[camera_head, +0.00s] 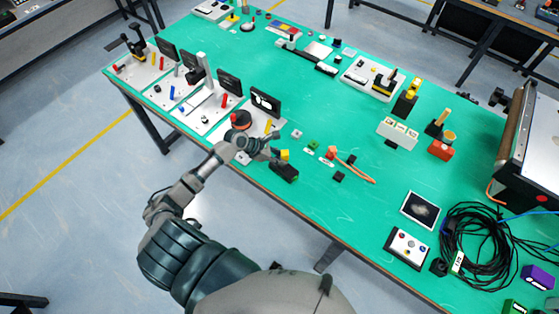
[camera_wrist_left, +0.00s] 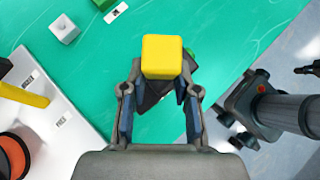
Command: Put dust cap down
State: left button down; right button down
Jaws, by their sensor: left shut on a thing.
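A small yellow block (camera_head: 285,154), the likeliest dust cap, is at my left gripper (camera_head: 272,153) near the table's front edge. In the left wrist view the yellow block (camera_wrist_left: 163,56) sits at the tips of the left gripper's fingers (camera_wrist_left: 160,95), which are shut on it. A dark block (camera_wrist_left: 152,94) lies just behind and below it; in the head view this dark block (camera_head: 285,172) is beside the gripper. Whether the yellow block touches the dark block or hangs above it I cannot tell.
The green table (camera_head: 330,215) has free room in front. Small pieces, such as a green one (camera_head: 313,144) and a white one (camera_head: 297,134), lie just beyond. White stations with black screens (camera_head: 265,102) stand left. A tablet (camera_head: 421,209) and black cable coil (camera_head: 483,243) lie right.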

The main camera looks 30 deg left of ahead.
pick_arm(q)
notch_tip(320, 180, down, 3)
jog(key=shift+a+r, duration=0.1)
pick_arm(e)
jog(key=shift+d, duration=0.25)
